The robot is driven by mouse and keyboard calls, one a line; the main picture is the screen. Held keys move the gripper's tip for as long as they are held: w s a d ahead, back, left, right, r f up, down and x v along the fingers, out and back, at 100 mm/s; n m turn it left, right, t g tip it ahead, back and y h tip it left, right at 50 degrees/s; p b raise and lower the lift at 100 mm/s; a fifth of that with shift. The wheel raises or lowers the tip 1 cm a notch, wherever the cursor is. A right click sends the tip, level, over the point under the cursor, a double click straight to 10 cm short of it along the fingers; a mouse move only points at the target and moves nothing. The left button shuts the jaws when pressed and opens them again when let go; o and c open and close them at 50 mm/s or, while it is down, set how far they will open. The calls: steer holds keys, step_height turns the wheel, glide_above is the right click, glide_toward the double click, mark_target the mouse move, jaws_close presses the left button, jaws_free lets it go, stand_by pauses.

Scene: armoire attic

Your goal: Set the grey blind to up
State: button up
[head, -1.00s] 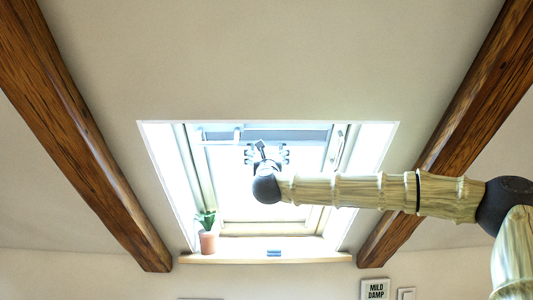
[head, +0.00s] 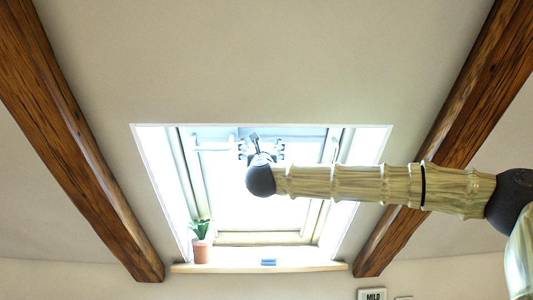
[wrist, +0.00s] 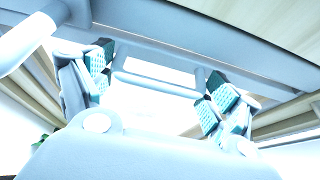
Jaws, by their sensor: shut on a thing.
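The grey blind shows as a wide grey band (wrist: 215,45) across the top of the wrist view. In the head view it is a thin pale strip (head: 300,131) at the top of the skylight, washed out by glare. A slim pale bar (wrist: 160,88) hangs just below the band. My gripper (wrist: 160,85) has its padded fingers on either side of this bar and is shut on it; the exact contact is blurred by brightness. In the head view my gripper (head: 262,150) is at the upper part of the window, with my wrist hiding some of the glass.
A white bar (head: 215,143) runs left of my gripper, and in the wrist view (wrist: 32,45) it is close to the left finger. A potted plant (head: 201,247) and a small blue item (head: 268,262) are on the sill (head: 300,266). Wooden beams (head: 85,160) flank the skylight.

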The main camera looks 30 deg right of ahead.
steer(key=shift+r, duration=0.25)
steer(key=o, duration=1.2)
steer(key=shift+c, duration=0.2)
steer(key=shift+s, duration=0.2)
steer(key=shift+a+f, duration=0.1)
steer(key=shift+f, duration=0.05)
steer(key=v, duration=1.2)
